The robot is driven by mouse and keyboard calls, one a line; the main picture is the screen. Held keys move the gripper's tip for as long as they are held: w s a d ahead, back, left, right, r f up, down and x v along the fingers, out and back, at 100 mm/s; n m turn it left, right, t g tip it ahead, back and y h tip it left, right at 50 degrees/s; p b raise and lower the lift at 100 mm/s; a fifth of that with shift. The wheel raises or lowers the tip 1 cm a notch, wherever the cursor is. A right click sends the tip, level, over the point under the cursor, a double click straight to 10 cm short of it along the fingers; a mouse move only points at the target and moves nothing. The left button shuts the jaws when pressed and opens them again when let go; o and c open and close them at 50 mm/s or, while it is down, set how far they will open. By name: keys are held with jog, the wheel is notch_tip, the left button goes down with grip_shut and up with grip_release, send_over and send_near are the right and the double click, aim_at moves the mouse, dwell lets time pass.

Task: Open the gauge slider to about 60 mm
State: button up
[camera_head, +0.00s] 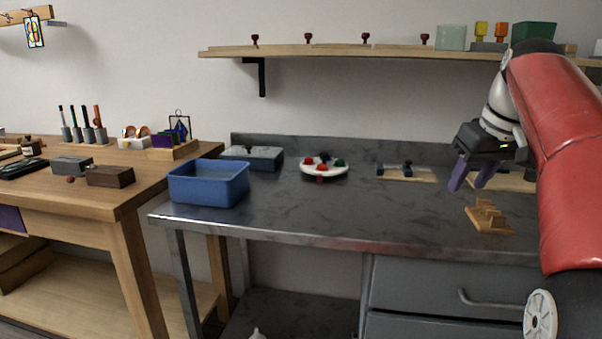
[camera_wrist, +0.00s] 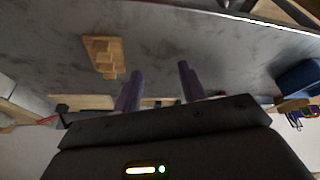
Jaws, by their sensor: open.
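The likely gauge (camera_head: 393,176) is a pale wooden board with a dark bar and dark blue upright pieces, lying at the back of the grey metal bench. Its scale and exact opening are too small to read. My gripper (camera_head: 468,187) hangs to the right of it and nearer the front, above the bench, with two purple fingers apart and nothing between them. In the wrist view my gripper (camera_wrist: 160,70) also shows open and empty. The gauge cannot be made out for sure in that view.
A stepped wooden block (camera_head: 488,218) stands on the bench below my gripper; it also shows in the wrist view (camera_wrist: 102,55). A white plate (camera_head: 325,173) with coloured knobs, a blue bin (camera_head: 208,186) and a grey box (camera_head: 262,160) stand further left. The bench's front middle is clear.

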jog(key=s+a+f, duration=0.5)
jog(key=s+f, duration=0.2)
jog(key=s+a+f+m, duration=0.1)
jog(key=s+a+f, duration=0.4)
jog(key=s+f, duration=0.3)
jog(key=s+a+f+m+t, duration=0.1)
jog(key=s+a+f, duration=0.4)
jog(key=s+f, duration=0.2)
jog(key=shift+s+f+h, duration=0.3)
jog(key=shift+s+f, duration=0.1)
jog(key=shift+f, duration=0.35)
